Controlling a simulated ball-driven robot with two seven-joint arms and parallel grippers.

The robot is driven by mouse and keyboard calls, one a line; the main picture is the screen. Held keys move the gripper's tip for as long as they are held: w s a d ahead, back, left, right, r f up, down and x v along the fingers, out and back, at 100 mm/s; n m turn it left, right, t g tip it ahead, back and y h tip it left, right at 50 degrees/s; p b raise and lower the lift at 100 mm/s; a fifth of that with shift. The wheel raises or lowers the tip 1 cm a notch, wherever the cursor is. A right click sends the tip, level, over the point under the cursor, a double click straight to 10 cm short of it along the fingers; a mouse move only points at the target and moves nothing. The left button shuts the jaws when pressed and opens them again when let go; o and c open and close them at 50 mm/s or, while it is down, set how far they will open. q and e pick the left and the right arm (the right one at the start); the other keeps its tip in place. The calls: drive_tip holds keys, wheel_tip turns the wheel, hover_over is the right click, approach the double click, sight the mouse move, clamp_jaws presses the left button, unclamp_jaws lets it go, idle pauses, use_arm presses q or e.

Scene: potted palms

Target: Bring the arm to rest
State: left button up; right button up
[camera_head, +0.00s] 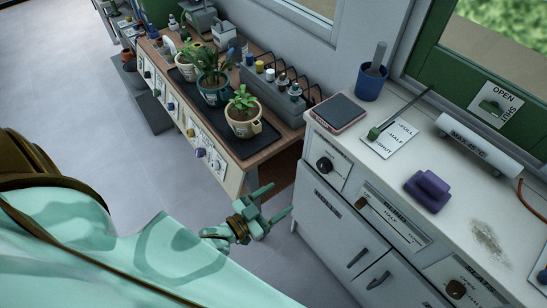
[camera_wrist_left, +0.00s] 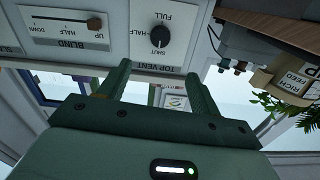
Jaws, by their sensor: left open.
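My left gripper (camera_head: 276,199) is open and empty in the head view. It hangs over the floor, in front of the gap between the wooden plant bench (camera_head: 232,172) and the white cabinet (camera_head: 340,217). In the left wrist view its two green fingers (camera_wrist_left: 158,84) stand apart with nothing between them. Beyond them show the cabinet's top-vent dial (camera_wrist_left: 158,36) and blind slider (camera_wrist_left: 94,24). My right gripper is in neither view.
Potted plants (camera_head: 243,127) stand on a black mat on the bench, beside a grey bottle rack (camera_head: 268,95). On the cabinet top are a blue cup (camera_head: 370,87), a green-handled lever (camera_head: 374,132) and a purple block (camera_head: 427,190). The grey floor (camera_head: 110,155) at left is clear.

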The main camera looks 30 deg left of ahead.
use_arm(q)
drive_tip(key=shift+s, duration=0.1)
idle(0.5)
drive_tip(key=s+a+f+g+y, duration=0.25)
drive_tip(key=s+f+g, duration=0.35)
drive_tip(key=f, duration=0.5)
drive_tip(key=s+a+f+g+y, duration=0.2)
drive_tip(key=s+a+f+g, duration=0.15)
drive_tip(key=s+f, duration=0.6)
drive_tip(key=s+f+g+y, duration=0.1)
drive_tip(key=s+f+g, duration=0.2)
drive_tip(key=s, duration=0.7)
drive_tip(key=s+d+f+n+g, duration=0.1)
drive_tip(key=s+f+g, duration=0.3)
drive_tip(key=s, duration=0.6)
drive_tip(key=shift+d+f+y, duration=0.25)
drive_tip(key=shift+f+y, duration=0.1)
drive_tip(key=shift+f, duration=0.3)
